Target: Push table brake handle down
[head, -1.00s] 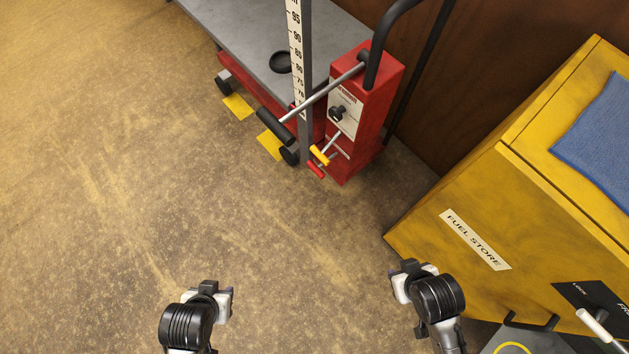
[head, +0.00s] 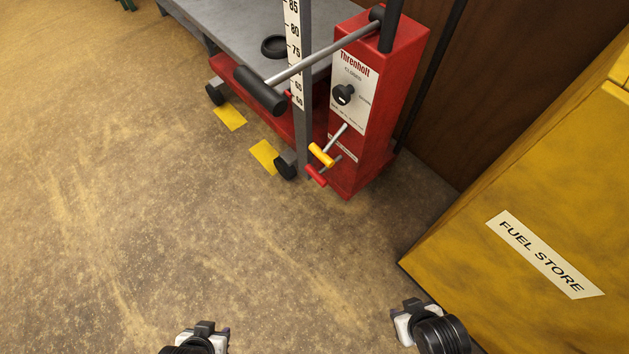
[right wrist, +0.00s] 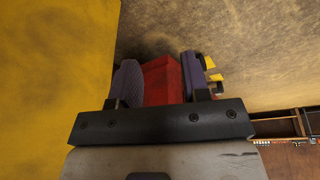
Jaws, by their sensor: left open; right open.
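The red lift housing (head: 400,75) stands at the upper middle of the head view. Two short T-shaped handles stick out low on its front, a yellow one (head: 321,155) above a red one (head: 316,176). Their labels are too small to read. A long grey lever with a black grip (head: 261,91) reaches left from the top of the housing. My left gripper (head: 207,328) is at the bottom edge, open and empty. My right gripper (head: 412,306) is open and empty, nearer than the housing. In the right wrist view the red housing (right wrist: 162,80) shows beyond its fingers.
A yellow fuel store cabinet (head: 480,180) stands on the right, close to my right gripper. The floor in front is clear.

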